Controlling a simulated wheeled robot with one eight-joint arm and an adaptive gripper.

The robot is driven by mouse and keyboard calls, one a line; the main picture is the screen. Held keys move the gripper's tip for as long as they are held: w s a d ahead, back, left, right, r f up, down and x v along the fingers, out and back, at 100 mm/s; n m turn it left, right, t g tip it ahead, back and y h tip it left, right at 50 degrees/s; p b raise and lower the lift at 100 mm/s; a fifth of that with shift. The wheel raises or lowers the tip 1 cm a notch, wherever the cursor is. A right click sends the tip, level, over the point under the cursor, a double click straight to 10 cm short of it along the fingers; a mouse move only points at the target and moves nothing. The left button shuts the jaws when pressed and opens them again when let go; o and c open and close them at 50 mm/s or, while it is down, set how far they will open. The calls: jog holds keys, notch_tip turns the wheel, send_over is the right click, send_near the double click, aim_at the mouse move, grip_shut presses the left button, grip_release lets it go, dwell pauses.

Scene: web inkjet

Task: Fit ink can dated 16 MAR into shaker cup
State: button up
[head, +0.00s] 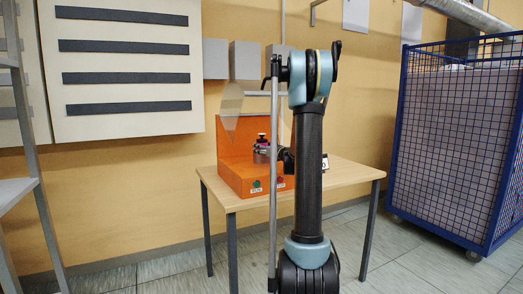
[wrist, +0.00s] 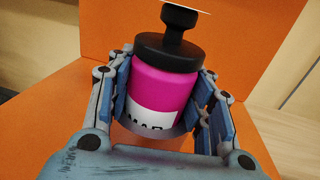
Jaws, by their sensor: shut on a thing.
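A magenta ink can (wrist: 165,88) with a black cap fills the middle of the wrist view. Its white label shows part of "MAR"; the day number is hidden. My gripper (wrist: 166,110) has its blue-padded fingers on both sides of the can and is shut on it. A grey curved rim (wrist: 184,140) shows around the can's lower part, probably the shaker cup; how deep the can sits cannot be told. In the head view, the can and gripper are small at the orange shaker (head: 232,140), partly hidden by my arm.
The orange shaker stands on a wooden table (head: 345,172) and has a green button (head: 257,184) on its front. A blue mesh cage cart (head: 450,140) stands right of the table. A grey shelf rack (head: 20,190) is at the left. Floor shows between them.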

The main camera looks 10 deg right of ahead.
jog(key=o, duration=1.4)
jog(key=v, duration=1.2)
jog(key=shift+f, duration=0.1)
